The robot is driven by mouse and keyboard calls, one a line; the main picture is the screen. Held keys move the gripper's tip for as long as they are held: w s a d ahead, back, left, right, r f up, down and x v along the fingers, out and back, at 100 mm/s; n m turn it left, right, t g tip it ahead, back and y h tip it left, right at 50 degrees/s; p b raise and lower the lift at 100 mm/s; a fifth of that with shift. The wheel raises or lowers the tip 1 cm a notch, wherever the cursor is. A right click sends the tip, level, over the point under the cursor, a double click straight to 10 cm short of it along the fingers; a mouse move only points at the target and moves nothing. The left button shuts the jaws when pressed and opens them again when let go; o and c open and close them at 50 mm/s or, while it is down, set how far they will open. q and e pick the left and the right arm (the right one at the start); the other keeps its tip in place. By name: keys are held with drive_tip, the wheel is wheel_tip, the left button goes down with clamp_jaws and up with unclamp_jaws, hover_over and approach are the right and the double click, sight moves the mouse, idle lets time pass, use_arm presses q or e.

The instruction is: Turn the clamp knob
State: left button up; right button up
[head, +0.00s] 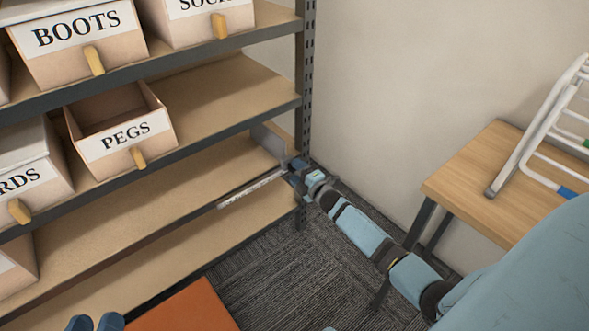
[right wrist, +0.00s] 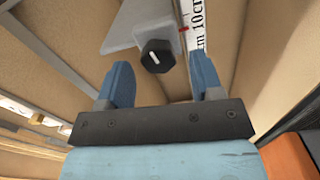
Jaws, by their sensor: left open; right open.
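The clamp knob (right wrist: 157,56) is black and faceted with a white mark, set on a grey metal plate (right wrist: 130,28) in the right wrist view. The plate also shows in the head view (head: 268,138), at the right end of a shelf, where I cannot make out the knob. My right gripper (right wrist: 164,80) is open, with the knob just beyond and between its blue fingertips; I see no contact. In the head view my right gripper (head: 297,172) is at the shelf's edge. My left gripper (head: 95,322) is open and empty at the bottom left.
A white ruler strip (head: 253,188) runs along the shelf edge by the plate. Labelled bins, such as the PEGS bin (head: 122,128), stand on the shelves to the left. A metal upright (head: 305,80) bounds the shelf. A wooden table (head: 480,185) with a white rack is at right.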

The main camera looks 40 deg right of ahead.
use_arm(q)
drive_tip(key=r+p, duration=0.1)
drive_tip(key=r+t+p, duration=0.1)
drive_tip(key=r, duration=0.1)
drive_tip(key=r+t+p, duration=0.1)
drive_tip(key=r, duration=0.1)
drive_tip(key=shift+s+a, duration=0.2)
drive_tip(key=shift+a, duration=0.05)
use_arm(e)
drive_tip(key=s+d, duration=0.1)
drive_tip(key=s, duration=1.1)
